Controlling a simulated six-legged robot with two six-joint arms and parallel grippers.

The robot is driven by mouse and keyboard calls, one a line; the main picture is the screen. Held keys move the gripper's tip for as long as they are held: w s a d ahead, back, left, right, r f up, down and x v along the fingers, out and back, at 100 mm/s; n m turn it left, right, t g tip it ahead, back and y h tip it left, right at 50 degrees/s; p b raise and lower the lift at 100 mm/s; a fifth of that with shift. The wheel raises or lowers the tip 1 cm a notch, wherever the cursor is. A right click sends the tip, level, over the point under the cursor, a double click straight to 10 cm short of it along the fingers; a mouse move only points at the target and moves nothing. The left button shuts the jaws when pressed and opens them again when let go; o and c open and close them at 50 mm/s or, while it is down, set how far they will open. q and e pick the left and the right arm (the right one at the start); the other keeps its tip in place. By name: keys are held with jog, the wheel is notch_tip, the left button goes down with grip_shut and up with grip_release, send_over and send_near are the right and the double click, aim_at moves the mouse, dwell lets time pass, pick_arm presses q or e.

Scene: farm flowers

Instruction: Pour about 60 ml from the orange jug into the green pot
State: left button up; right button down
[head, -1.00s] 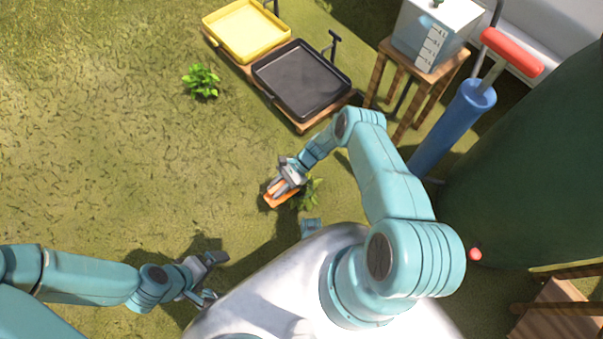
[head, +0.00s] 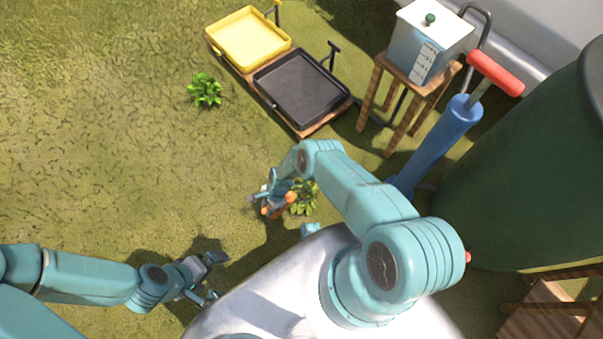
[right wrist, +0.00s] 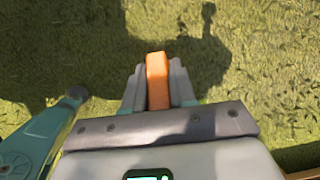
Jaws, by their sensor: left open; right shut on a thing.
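My right gripper (head: 269,199) is shut on an orange thing (head: 277,208) beside a small leafy plant. In the right wrist view this orange thing (right wrist: 158,80) is a narrow upright bar between the two fingers. Its full form is hidden, so I cannot tell whether it is part of the orange jug. My left gripper (head: 212,277) is open and empty over the grass at the lower left. I cannot make out a green pot in either view.
A yellow tray (head: 250,38) and a black tray (head: 302,90) stand at the top. A clear marked container (head: 421,55) is on a wooden stool (head: 415,90). A blue pump (head: 440,140) and big green barrel (head: 530,180) stand right. Grass at left is mostly clear.

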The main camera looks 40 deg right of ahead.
jog(key=shift+w+a+f, duration=0.1)
jog(key=shift+a+f, duration=0.05)
jog(key=shift+f, duration=0.25)
jog(key=shift+a+f+h, duration=0.75)
jog(key=shift+f+h, duration=0.15)
jog(key=shift+h, duration=0.2)
jog(key=a+f+h+b, duration=0.1)
jog(key=f+b, duration=0.1)
jog(key=b, duration=0.1)
jog(key=a+f+h+b, duration=0.1)
jog(key=f+h+b, duration=0.1)
jog(key=b, duration=0.2)
jog(key=a+f+h+b, duration=0.1)
jog(key=f+h+b, duration=0.1)
jog(key=b, duration=0.1)
jog(key=shift+a+b, duration=0.3)
jog(key=shift+a, duration=0.05)
jog(key=shift+a+h+b, duration=0.1)
jog(key=shift+h+b, duration=0.5)
jog(key=shift+b, duration=0.05)
